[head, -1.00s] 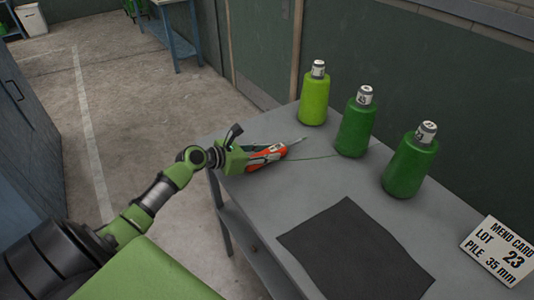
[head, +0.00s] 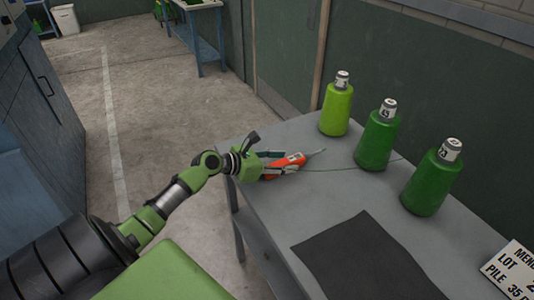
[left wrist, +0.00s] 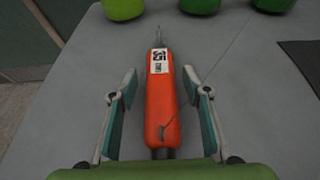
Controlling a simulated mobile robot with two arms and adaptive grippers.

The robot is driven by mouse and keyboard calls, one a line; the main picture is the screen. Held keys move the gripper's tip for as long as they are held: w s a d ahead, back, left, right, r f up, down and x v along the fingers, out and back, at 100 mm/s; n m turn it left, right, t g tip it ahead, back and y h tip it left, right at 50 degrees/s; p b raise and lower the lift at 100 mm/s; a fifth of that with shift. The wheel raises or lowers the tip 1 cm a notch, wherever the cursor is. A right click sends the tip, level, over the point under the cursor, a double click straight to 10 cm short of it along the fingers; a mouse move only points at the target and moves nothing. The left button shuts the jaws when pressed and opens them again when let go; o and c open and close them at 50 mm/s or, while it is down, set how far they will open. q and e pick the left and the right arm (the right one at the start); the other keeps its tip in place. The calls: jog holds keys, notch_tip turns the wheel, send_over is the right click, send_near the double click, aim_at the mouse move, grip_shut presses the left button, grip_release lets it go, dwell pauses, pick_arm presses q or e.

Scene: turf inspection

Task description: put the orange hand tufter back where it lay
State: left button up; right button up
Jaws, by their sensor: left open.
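The orange hand tufter (head: 290,161) lies on the grey table near its left end, its metal needle pointing away from my arm. In the left wrist view the tufter (left wrist: 160,110) shows a white label and a thin green yarn on its body. My left gripper (head: 278,164) is at the tufter with its jaws open. In the left wrist view the left gripper's fingers (left wrist: 161,95) stand on either side of the tufter, with a gap on both sides. My right gripper is not in view.
A dark mat (head: 365,262) lies at the front. A white mend card (head: 512,270) stands at the right. Bare table (head: 320,195) lies between.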

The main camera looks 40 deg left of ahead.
pick_arm(q)
jog(key=v, duration=1.1)
dwell(0.3)
